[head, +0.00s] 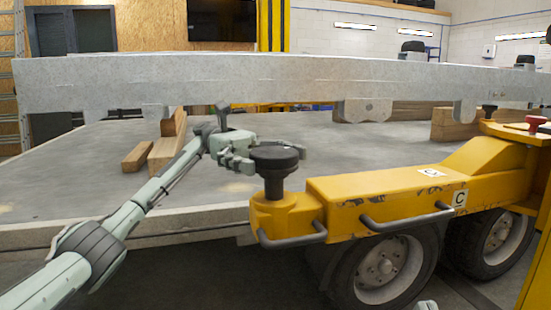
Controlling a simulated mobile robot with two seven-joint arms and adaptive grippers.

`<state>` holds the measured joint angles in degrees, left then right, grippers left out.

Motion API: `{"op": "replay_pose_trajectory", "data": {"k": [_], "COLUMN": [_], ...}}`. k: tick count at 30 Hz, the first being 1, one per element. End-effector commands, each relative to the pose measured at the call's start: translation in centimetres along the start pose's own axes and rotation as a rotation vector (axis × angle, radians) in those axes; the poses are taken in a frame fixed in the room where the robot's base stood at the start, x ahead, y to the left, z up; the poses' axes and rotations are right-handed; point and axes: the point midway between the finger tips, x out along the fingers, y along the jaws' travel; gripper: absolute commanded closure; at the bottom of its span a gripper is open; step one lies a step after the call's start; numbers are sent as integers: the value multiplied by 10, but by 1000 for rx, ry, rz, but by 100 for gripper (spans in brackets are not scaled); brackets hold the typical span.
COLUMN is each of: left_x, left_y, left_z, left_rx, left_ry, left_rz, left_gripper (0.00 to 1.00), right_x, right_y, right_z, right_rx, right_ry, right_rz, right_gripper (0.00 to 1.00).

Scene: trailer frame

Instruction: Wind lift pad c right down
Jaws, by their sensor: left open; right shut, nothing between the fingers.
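Lift pad c right is a round black pad (274,155) on a dark screw post. The post stands upright at the left end of the yellow lift arm (380,190), which carries a "C" label (459,198). The pad sits below the grey trailer beam, with a visible gap. My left gripper (241,158) is open at the pad's left side, its fingers close to the pad's rim. I cannot tell whether they touch it. Only a small pale piece of my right gripper (425,304) shows at the bottom edge, away from the pad; its fingers are mostly hidden.
The long grey trailer beam (250,80) spans the view above and behind the pad. Wooden blocks (160,150) lie on the grey deck (70,170). Black handle bars (292,240) stick out from the lift arm's front. Wheels (385,268) stand below it.

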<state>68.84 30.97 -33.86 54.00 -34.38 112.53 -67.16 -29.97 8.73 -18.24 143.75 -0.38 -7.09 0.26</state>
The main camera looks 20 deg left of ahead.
Motion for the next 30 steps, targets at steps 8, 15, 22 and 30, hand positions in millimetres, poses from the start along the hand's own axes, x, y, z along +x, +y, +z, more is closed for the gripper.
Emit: {"op": "replay_pose_trajectory", "data": {"k": [8, 15, 22, 30], "left_x": [0, 1, 1, 0], "left_y": [0, 0, 1, 1], "left_z": [22, 69, 96, 101], "left_rx": [2, 3, 2, 0], "left_ry": [2, 1, 0, -1], "left_rz": [0, -1, -1, 0], "left_gripper": [7, 7, 7, 7], "right_x": [0, 0, 0, 0], "right_y": [0, 0, 0, 0], "right_z": [0, 1, 1, 0], "right_rx": [1, 1, 0, 0], "right_ry": [-1, -1, -1, -1], "right_rz": [0, 0, 0, 0], "right_gripper": [100, 100, 100, 100]}}
